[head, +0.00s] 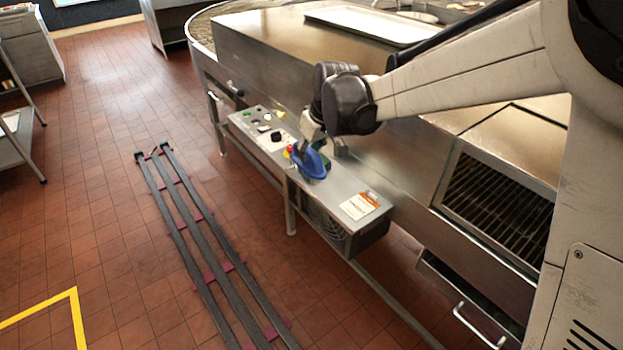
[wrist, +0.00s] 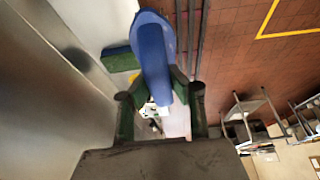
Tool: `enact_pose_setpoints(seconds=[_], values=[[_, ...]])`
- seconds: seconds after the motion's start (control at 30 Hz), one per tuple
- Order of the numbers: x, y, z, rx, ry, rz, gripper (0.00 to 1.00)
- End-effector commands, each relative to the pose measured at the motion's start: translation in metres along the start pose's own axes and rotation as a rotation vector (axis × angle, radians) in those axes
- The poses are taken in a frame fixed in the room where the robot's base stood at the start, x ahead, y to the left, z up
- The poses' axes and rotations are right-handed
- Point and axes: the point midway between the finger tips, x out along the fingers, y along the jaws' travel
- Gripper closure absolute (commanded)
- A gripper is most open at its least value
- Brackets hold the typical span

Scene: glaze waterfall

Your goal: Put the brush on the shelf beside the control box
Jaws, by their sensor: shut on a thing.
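The blue brush (head: 313,163) is in my gripper (head: 324,146), over the metal shelf (head: 330,192) at the front of the steel machine. In the wrist view the blue brush (wrist: 154,55) lies between the two fingers of my gripper (wrist: 157,95), which are shut on it. Whether the brush touches the shelf I cannot tell. The control box (head: 258,128), with knobs and buttons on its sloping top, is just left of the brush. A red and yellow button (head: 291,150) is close to the brush.
A printed card (head: 359,205) lies on the right part of the shelf. A grated opening (head: 497,195) is farther right. A green block (wrist: 118,62) shows beside the brush in the wrist view. Dark floor rails (head: 205,245) run along the tiled floor.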

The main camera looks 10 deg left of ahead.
Motion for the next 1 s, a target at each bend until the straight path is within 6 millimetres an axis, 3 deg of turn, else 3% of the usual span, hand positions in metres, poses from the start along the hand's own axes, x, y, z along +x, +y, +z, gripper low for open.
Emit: enact_pose_setpoints(seconds=[0.17, 0.63, 0.8, 1.0], values=[[0.010, 0.022, 0.006, 0.013, 0.000, 0.005, 1.00], [0.059, 0.108, 0.023, 0.012, 0.000, 0.004, 1.00], [0.068, 0.122, 0.025, 0.009, 0.000, 0.003, 1.00], [0.079, 0.124, 0.030, 0.009, 0.000, 0.003, 1.00]])
